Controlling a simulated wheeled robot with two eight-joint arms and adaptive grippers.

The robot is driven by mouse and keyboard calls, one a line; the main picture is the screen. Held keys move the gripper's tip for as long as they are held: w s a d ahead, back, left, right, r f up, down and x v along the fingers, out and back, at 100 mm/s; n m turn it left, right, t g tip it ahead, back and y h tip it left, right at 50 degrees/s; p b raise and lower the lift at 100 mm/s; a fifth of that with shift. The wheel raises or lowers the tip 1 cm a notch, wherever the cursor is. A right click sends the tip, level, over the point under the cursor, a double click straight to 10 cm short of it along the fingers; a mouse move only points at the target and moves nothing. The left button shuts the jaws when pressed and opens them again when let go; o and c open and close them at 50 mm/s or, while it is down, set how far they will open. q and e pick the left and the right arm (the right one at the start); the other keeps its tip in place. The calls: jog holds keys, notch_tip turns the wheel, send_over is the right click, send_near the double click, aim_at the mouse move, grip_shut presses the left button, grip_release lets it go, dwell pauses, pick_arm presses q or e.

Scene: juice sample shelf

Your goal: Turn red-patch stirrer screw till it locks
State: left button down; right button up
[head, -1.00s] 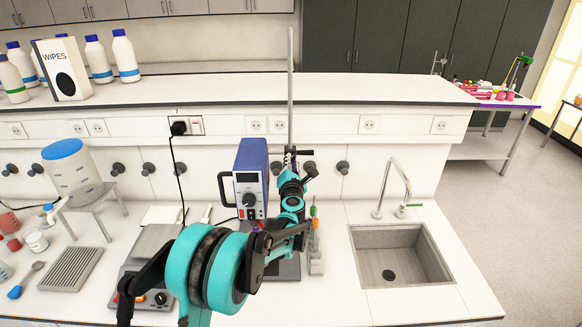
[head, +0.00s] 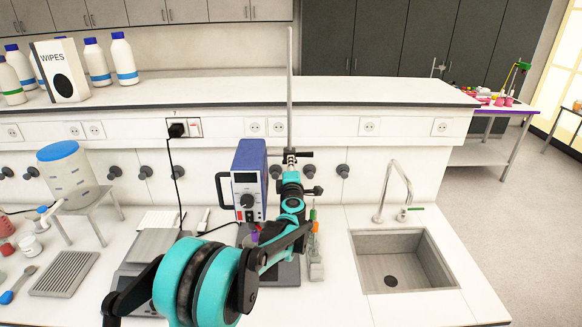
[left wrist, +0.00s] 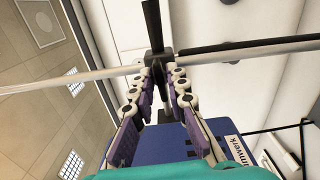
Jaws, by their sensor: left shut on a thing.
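The stirrer (head: 252,180) is a blue box with a grey front panel and a knob, mounted by the upright metal stand rod (head: 290,75). Its blue casing also shows in the left wrist view (left wrist: 180,148). My left gripper (head: 291,160) is raised against the rod area, just right of the stirrer's top. In the left wrist view the purple-padded fingers (left wrist: 160,68) are closed at their tips on the black screw (left wrist: 157,52), which has a crossbar shape. No red patch can be made out on the screw. My right gripper is out of view.
A black plug and cable (head: 178,130) hang left of the stirrer. A sink with a tap (head: 392,262) is at the right. An upper shelf (head: 230,90) runs behind.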

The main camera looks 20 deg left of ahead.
pick_arm(q)
jog(key=shift+m, duration=0.5)
jog(key=c, duration=1.5)
grip_release()
jog(key=shift+c, duration=0.2)
jog(key=v, duration=1.2)
jog(key=shift+s+d, duration=0.1)
jog(key=shift+d, duration=0.05)
